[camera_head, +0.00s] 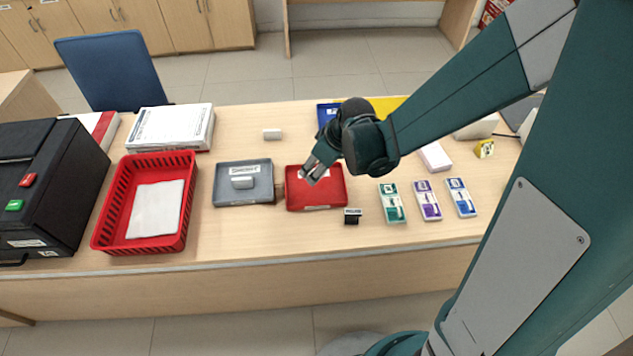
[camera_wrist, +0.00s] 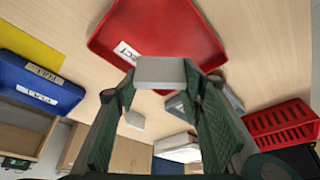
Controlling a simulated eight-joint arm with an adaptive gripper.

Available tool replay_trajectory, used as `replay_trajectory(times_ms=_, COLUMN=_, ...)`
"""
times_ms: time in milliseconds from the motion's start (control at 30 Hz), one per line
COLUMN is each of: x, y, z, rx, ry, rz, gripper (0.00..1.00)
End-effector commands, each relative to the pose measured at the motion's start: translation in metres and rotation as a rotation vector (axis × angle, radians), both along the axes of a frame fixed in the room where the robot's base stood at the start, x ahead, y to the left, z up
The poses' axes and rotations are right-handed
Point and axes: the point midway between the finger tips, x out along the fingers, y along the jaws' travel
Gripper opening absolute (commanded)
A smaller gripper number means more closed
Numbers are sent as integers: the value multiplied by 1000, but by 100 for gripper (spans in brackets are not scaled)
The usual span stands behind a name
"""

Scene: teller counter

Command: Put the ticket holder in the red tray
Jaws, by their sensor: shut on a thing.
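My gripper (camera_head: 314,170) is shut on a small light-grey block, which I take to be the ticket holder (camera_wrist: 161,71); its flat face shows between the fingertips in the wrist view. In the head view the block is mostly hidden by the fingers. The gripper is over the shallow red tray (camera_head: 325,198), near its left-middle part. The red tray also shows in the wrist view (camera_wrist: 180,30), beyond the held block, with a white label on its rim. Its visible floor looks empty. Whether the block touches the tray cannot be told.
Another block (camera_head: 272,134) lies behind. A red basket (camera_head: 103,225) stands farther left, a blue tray (camera_head: 324,112) behind. A small black label stand (camera_head: 352,217) and several packs (camera_head: 392,203) are right.

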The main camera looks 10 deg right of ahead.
Motion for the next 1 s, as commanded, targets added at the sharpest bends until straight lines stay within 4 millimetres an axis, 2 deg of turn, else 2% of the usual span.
replay_trajectory(times_ms=100, x=1, y=0, z=-14, rx=0, ry=0, rz=0, gripper=26)
replay_trajectory(times_ms=200, x=0, y=0, z=-19, rx=0, ry=0, rz=0, gripper=26)
replay_trajectory(times_ms=667, x=0, y=0, z=-22, rx=0, ry=0, rz=0, gripper=26)
replay_trajectory(times_ms=1000, x=0, y=0, z=-52, rx=0, ry=0, rz=0, gripper=26)
